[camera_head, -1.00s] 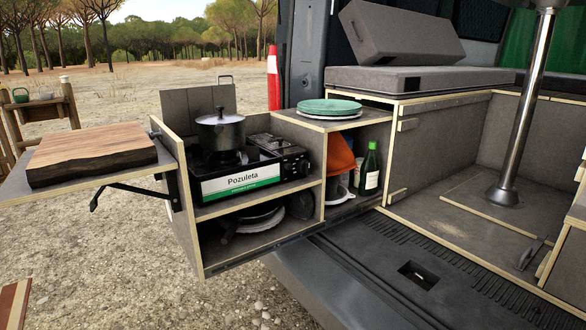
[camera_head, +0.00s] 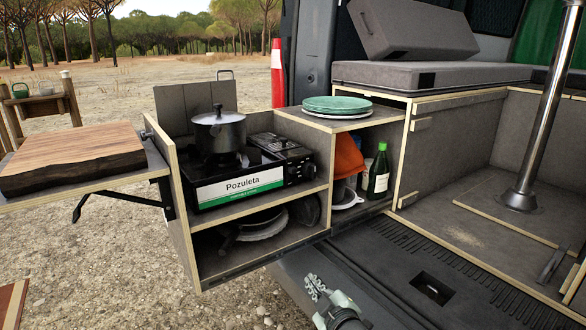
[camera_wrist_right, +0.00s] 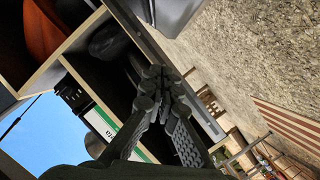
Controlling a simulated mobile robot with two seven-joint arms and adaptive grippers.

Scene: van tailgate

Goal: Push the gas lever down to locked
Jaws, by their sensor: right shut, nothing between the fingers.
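The camping stove (camera_head: 234,184), marked "Pozuleta", stands on the upper shelf of the pull-out kitchen box. Its dark control panel (camera_head: 290,155) is on the right end. The gas lever is too small and dark for me to make out its position. My right gripper (camera_head: 316,284) is low at the bottom edge of the head view, below and in front of the box, apart from the stove. In the right wrist view its fingertips (camera_wrist_right: 158,82) meet with nothing between them. Part of the stove (camera_wrist_right: 82,103) shows there behind the fingers. My left gripper is not in view.
A dark pot (camera_head: 219,132) sits on the burner. Green plates (camera_head: 337,105) lie on the box top. A bottle (camera_head: 379,173) and an orange item (camera_head: 347,157) fill the right compartment. A cutting board (camera_head: 72,158) lies on the left side table. Space before the box is open.

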